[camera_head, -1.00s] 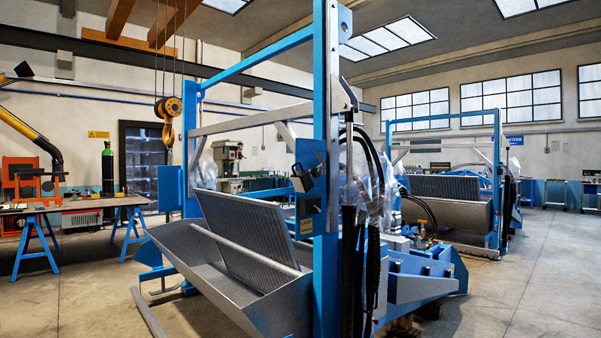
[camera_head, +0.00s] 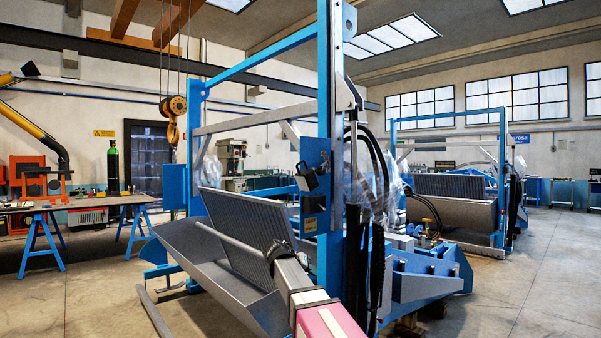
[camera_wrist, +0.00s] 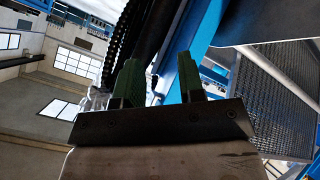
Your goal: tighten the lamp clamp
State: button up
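In the head view a small dark-and-pale box-like fitting (camera_head: 306,177), possibly the lamp, sits on a blue plate on the near blue post (camera_head: 327,110). I cannot make out its clamp. My gripper (camera_head: 279,250) is low in front of the grey grated bin, below and left of the fitting. In the wrist view my gripper (camera_wrist: 160,86) shows two dark green fingers standing apart, with nothing visibly held between them. Beyond the fingers are black hoses and a slanted blue beam (camera_wrist: 188,35). I cannot identify the lamp or clamp in the wrist view.
A grey grated bin (camera_head: 205,252) fills the blue frame's lower part. Black hoses (camera_head: 375,200) run down the post's right side. A hoist hook (camera_head: 173,122) hangs at the left, near a workbench (camera_head: 85,205). Open floor (camera_head: 545,270) lies at right.

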jog(key=w+a+r+m+t+h, duration=0.1)
jog(key=w+a+r+m+h, duration=0.15)
jog(key=r, duration=0.75)
jog(key=w+a+r+m+t+h, duration=0.1)
jog(key=a+r, duration=0.3)
jog(key=r, duration=0.7)
jog(key=m+t+h, duration=0.1)
jog(key=m+h, duration=0.2)
jog(key=m, duration=0.1)
send_near(301, 163)
jog(key=shift+n, duration=0.25)
jog(key=x, duration=1)
jog(key=shift+w, duration=0.25)
jog(key=shift+r, duration=0.1)
grip_shut()
